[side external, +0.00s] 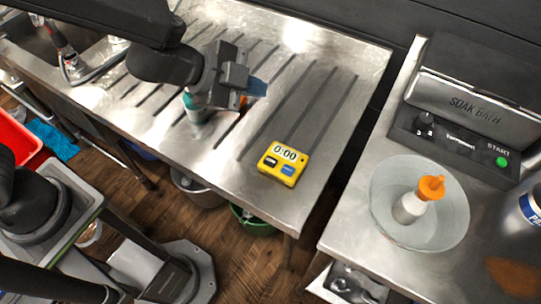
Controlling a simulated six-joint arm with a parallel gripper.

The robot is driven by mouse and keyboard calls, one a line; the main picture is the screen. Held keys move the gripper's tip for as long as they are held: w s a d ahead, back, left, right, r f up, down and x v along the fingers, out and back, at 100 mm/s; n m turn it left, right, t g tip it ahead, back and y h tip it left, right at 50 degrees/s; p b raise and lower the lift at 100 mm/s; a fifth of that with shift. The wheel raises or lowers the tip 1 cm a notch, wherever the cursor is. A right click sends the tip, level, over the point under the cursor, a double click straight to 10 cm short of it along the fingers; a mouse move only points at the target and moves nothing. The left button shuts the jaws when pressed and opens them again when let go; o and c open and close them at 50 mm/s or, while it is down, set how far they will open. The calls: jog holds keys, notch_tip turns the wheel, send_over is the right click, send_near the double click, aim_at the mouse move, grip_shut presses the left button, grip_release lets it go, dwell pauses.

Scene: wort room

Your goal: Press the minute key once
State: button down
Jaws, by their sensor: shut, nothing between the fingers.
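A yellow timer (291,155) lies on the steel drainboard near its front right edge. Its display reads 0:00. Below the display are a black key (271,161) on the left and a blue key (288,170) on the right; their labels are too small to read, so I cannot tell which is the minute key. My gripper (258,88) is shut and empty, above the drainboard, up and left of the timer and apart from it.
A teal-topped bottle (196,108) stands on the drainboard just left of my gripper, with something orange (243,101) partly hidden near it. At right, a separate counter holds a bowl (385,215) with an orange-capped bottle (410,207) and a soak bath unit (470,105). Drainboard around the timer is clear.

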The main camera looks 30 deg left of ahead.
aim_at(269, 163)
jog(key=s+d+f+m+g+h, duration=0.1)
jog(key=s+d+f+m+g, duration=0.1)
jog(key=d+f+m, duration=0.1)
jog(key=shift+s+d+f+g, duration=0.2)
jog(key=shift+d+f+g, duration=0.25)
jog(key=shift+d, duration=0.3)
jog(key=shift+f, duration=0.1)
jog(key=shift+f, duration=4.35)
jog(key=shift+f, duration=0.2)
jog(key=shift+f, duration=0.2)
jog(key=shift+f, duration=0.45)
jog(key=shift+r, duration=0.85)
